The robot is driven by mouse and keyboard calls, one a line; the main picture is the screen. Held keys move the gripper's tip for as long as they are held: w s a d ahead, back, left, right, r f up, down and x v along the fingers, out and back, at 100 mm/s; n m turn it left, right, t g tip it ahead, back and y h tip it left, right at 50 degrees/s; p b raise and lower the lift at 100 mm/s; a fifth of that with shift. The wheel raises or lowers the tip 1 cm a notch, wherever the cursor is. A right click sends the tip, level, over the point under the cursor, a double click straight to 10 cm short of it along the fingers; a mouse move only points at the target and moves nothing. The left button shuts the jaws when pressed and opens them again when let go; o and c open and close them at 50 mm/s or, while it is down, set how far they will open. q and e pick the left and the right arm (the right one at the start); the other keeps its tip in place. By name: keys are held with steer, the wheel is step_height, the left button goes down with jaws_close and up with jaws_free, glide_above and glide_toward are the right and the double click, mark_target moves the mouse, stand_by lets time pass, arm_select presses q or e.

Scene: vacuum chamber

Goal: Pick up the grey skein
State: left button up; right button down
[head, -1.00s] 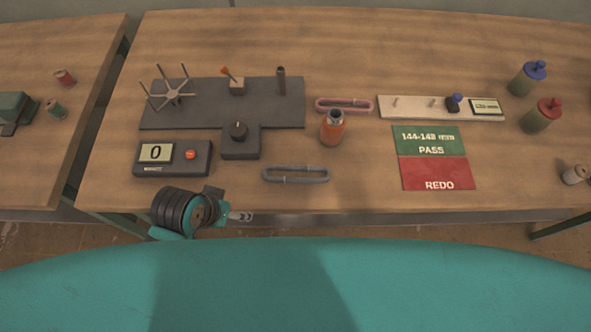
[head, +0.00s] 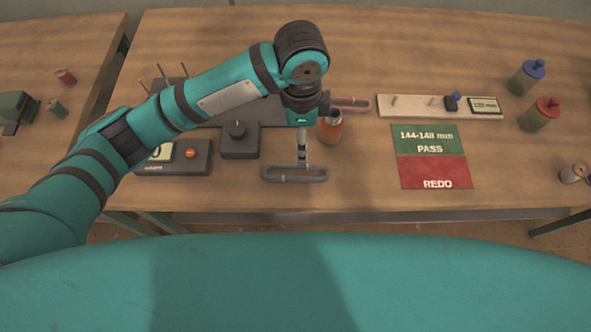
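The grey skein (head: 285,180), a long flattened loop, lies on the wooden table near its front edge. My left arm reaches over the table in the head view. Its gripper (head: 302,160) points down at the middle of the skein's far strand. The fingertips look to be at or just above the strand. I cannot tell whether they touch it or how far apart they are. My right gripper is not in view. A pink skein (head: 352,104) lies further back, partly hidden by my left wrist.
An orange bottle (head: 331,130) stands close to the right of my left gripper. A dark knob box (head: 238,140) and a display box (head: 190,155) are to the left. Green PASS and red REDO mats (head: 435,172) lie to the right.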

arm_select(q)
steer(key=p, duration=0.2)
glide_above(297, 174)
steer(key=f, duration=1.1)
steer(key=shift+s+d, duration=0.25)
steer(key=shift+f, duration=0.5)
steer(key=shift+a+f+p, duration=0.1)
steer(key=shift+f+p, duration=0.25)
steer(key=shift+p, duration=0.1)
step_height(297, 174, down, 4)
steer(key=shift+w+a+r+p, duration=0.1)
steer(key=shift+w+r+p, duration=0.1)
steer(key=shift+p, duration=0.35)
steer(key=shift+f, duration=0.4)
steer(key=shift+c, duration=0.2)
steer(key=c, duration=0.9)
